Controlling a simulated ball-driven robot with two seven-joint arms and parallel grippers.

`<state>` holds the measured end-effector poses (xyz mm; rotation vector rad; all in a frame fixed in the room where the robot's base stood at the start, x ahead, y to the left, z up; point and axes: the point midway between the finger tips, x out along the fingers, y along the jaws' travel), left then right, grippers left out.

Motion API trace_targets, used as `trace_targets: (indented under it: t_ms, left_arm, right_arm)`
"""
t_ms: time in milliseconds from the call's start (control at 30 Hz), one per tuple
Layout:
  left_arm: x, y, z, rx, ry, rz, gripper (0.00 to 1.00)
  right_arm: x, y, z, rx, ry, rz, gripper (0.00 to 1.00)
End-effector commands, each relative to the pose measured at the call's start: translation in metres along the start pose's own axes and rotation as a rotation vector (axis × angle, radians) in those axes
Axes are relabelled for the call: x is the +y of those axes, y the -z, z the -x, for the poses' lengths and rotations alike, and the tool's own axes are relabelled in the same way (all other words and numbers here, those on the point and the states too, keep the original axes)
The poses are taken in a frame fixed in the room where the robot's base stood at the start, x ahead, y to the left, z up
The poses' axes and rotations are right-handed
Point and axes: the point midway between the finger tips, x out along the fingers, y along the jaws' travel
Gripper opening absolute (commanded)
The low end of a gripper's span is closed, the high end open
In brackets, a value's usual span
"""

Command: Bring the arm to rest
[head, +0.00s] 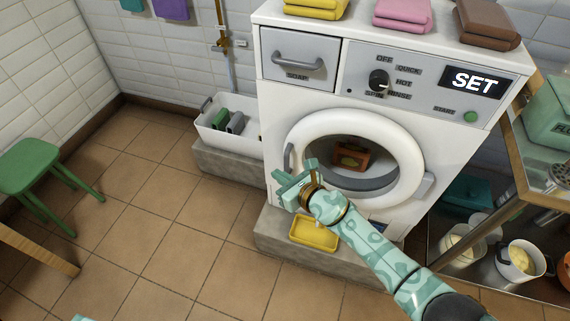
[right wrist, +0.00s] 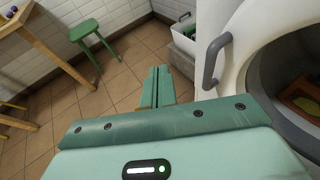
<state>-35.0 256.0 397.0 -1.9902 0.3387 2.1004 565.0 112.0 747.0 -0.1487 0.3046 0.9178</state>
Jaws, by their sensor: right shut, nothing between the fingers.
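My right arm reaches in from the lower right of the head view. Its teal gripper (head: 290,187) is in front of the washing machine (head: 300,110), by the lower left of its round white door ring (head: 400,140). In the right wrist view the two fingers (right wrist: 157,88) lie together, shut with nothing between them. The grey door handle (right wrist: 217,62) is to their right, apart from them in the picture. Of my left arm, at most a teal sliver shows at the bottom left edge of the head view; its gripper is not seen.
A red-brown item (head: 352,156) shows inside the round opening. A yellow tray (head: 314,234) is on the plinth below. A white bin (head: 228,130) stands left of the machine. A green stool (head: 38,165) is at far left, a shelf (head: 470,235) at right. Open tiled floor lies between.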

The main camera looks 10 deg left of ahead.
Motion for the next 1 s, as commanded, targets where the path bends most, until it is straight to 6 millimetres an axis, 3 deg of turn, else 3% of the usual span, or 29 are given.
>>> trace_targets:
  t_ms: [100,300,667,767,833,900,967,1000]
  left_arm:
    - [-0.004,0.019,0.022,0.039,0.009,0.002,0.61]
    - [-0.004,0.024,0.041,0.054,0.012,0.003,0.61]
    - [-0.002,0.021,0.042,0.048,0.009,0.003,0.61]
    - [-0.002,0.02,0.042,0.047,0.009,0.002,0.61]
    - [-0.002,0.02,0.042,0.047,0.009,0.002,0.61]
    - [-0.002,0.02,0.042,0.047,0.009,0.002,0.61]
    - [-0.002,0.02,0.042,0.047,0.009,0.002,0.61]
    - [-0.002,0.019,0.043,0.046,0.009,0.002,0.61]
  right_arm:
    - [0.017,-0.011,0.018,-0.003,-0.001,0.003,0.0]
    - [0.038,-0.011,0.036,-0.003,-0.002,0.001,0.0]
    - [0.044,-0.006,0.04,-0.001,-0.002,-0.006,0.0]
    - [0.043,-0.007,0.04,-0.006,0.007,-0.088,0.0]
    - [0.034,-0.005,0.041,-0.018,0.036,-0.321,0.0]
    - [0.003,0.005,0.046,-0.046,0.119,-0.682,0.0]
    - [-0.023,0.041,0.061,-0.071,0.229,-1.072,0.0]
    - [-0.036,0.075,0.076,-0.092,0.317,-1.339,0.0]
